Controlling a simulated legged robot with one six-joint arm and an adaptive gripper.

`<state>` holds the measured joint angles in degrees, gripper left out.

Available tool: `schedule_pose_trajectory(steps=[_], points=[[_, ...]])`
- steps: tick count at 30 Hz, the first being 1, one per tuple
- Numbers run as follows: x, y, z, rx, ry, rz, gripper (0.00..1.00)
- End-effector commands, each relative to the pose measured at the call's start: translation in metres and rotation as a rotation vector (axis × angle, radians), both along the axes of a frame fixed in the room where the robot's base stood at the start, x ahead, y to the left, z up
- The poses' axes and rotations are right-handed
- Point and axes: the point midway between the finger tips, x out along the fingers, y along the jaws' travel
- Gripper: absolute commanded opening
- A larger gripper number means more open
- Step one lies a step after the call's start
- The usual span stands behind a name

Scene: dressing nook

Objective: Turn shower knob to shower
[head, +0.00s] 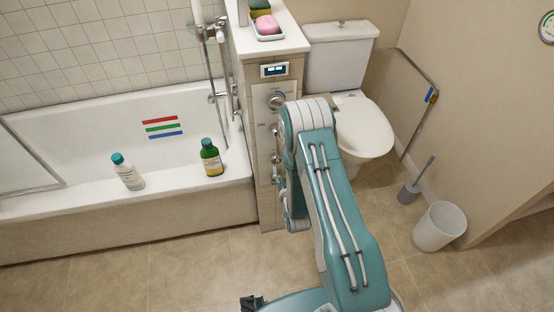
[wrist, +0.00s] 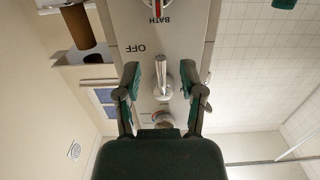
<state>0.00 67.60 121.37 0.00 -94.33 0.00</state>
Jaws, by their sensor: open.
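A pale control panel (head: 265,150) with several knobs in a column faces me at the end of the partition. In the wrist view, a silver lever knob (wrist: 161,78) sits on the panel, its lever towards the top of the picture. Upside-down labels OFF (wrist: 135,48) and BATH (wrist: 160,20) show above it; I see no SHOWER label. My gripper (wrist: 160,70) is open, one finger on each side of this knob, with gaps visible. I cannot tell how near it is in depth. In the head view my arm hides part of the panel and most of the gripper.
A bathtub (head: 120,228) with a white bottle (head: 128,175) and a green bottle (head: 211,160) on its rim is left of the panel. A toilet (head: 362,128), a brush (head: 410,190) and a bin (head: 438,228) stand right. Floor (head: 150,275) in front of the tub is clear.

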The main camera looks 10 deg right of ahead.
Motion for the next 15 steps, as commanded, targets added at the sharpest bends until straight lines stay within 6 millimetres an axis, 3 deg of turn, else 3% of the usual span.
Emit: schedule_pose_trajectory(steps=[3,8,15], points=[[-0.019,0.000,-0.024,0.000,-0.043,0.000,0.51],[-0.030,0.000,-0.033,0.000,-0.079,0.000,0.51],[-0.005,0.000,-0.032,0.000,-0.087,0.000,0.51]])
